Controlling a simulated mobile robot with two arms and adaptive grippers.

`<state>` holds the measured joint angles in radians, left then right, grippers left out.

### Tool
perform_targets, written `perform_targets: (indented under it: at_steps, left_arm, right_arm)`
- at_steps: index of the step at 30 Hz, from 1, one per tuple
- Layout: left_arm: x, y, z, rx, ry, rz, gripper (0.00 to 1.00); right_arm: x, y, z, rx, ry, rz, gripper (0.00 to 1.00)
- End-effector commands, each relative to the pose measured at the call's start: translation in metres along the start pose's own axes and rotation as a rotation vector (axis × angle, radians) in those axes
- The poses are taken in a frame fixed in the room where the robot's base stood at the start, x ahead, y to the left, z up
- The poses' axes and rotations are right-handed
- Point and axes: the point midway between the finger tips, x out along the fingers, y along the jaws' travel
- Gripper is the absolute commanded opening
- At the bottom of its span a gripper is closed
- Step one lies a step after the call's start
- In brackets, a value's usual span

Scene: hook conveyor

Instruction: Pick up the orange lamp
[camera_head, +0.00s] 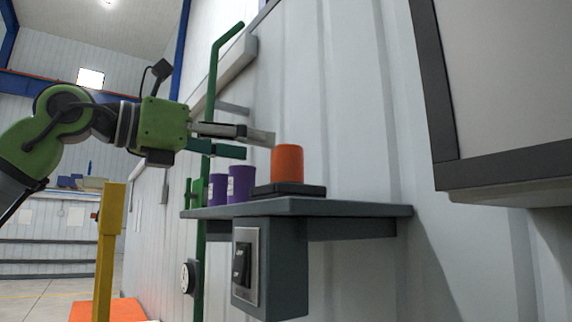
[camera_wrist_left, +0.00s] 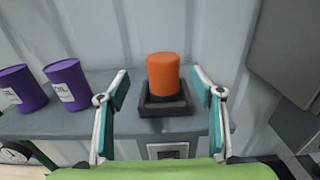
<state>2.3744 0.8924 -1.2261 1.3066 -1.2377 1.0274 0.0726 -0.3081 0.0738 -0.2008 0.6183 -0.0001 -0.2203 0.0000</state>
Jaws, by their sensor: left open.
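The orange lamp (camera_head: 287,162) is a short upright cylinder on a dark square base (camera_head: 288,189) on a wall shelf. It also shows in the left wrist view (camera_wrist_left: 163,74), between and beyond my open fingers. My left gripper (camera_head: 258,145) comes in from the left in the head view, with its fingertips just left of the lamp. In the left wrist view its two fingers (camera_wrist_left: 162,92) stand wide apart with nothing between the pads that I can see held. My right gripper is in neither view.
Two purple cans with white labels (camera_head: 240,184) stand on the shelf (camera_head: 370,209) left of the lamp. A dark box with a switch panel (camera_head: 243,266) hangs under the shelf. A grey-framed panel (camera_head: 445,100) juts out at the right. A green pipe (camera_head: 212,85) runs up behind my arm.

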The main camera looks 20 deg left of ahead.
Motion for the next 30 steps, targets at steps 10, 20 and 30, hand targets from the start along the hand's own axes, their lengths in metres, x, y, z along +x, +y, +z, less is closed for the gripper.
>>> perform_targets:
  at_steps: [10,20,30]
  left_arm:
    - [0.034,-0.002,0.003,0.002,0.002,-0.001,0.6]
    - [0.074,-0.004,0.001,-0.001,0.0,-0.001,0.6]
    - [0.075,-0.004,-0.001,-0.001,0.0,-0.001,0.34]
  right_arm:
    - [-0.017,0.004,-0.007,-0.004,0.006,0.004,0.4]
    - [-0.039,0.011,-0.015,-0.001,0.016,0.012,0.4]
    - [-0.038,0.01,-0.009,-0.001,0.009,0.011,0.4]
